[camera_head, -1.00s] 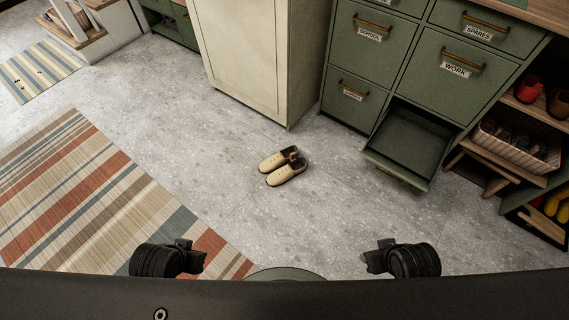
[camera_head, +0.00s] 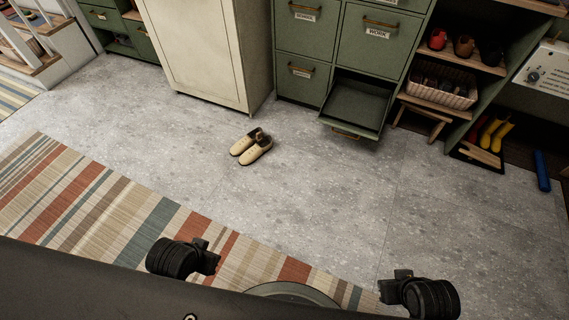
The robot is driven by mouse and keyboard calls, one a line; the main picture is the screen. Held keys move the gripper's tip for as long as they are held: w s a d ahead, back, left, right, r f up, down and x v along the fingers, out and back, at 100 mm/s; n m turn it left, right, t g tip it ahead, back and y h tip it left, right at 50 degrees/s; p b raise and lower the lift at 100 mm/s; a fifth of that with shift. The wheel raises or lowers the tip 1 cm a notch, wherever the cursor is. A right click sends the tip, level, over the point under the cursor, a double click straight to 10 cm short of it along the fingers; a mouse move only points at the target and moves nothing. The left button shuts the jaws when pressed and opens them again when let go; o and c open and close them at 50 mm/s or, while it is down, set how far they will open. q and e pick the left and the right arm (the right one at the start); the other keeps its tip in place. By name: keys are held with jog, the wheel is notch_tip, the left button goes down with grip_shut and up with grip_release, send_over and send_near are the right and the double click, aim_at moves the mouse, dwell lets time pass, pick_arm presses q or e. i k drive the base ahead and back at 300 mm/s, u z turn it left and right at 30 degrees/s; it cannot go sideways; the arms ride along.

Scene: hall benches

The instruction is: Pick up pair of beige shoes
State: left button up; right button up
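The pair of beige shoes (camera_head: 252,148) sits side by side on the grey speckled floor, in front of the cream cabinet. The shoes have dark insides. My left gripper (camera_head: 212,258) is low in the view, over the striped rug, well short of the shoes. My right gripper (camera_head: 388,285) is at the lower right, also apart from the shoes. Both grippers are small and seen from above, so their finger gaps do not show clearly. Nothing is visible in either one.
A cream cabinet (camera_head: 205,50) stands behind the shoes. A green drawer (camera_head: 355,108) is pulled open low to their right. A shelf holds a basket (camera_head: 440,88); yellow boots (camera_head: 495,134) stand at right. The striped rug (camera_head: 110,215) lies in front. Floor around the shoes is clear.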

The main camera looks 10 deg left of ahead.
aim_at(251, 144)
jog(key=z, duration=0.1)
jog(key=k, duration=0.45)
jog(key=z, duration=1.25)
jog(key=i, duration=2.05)
jog(key=u, duration=1.2)
jog(key=i, duration=0.8)
jog(key=u, duration=0.8)
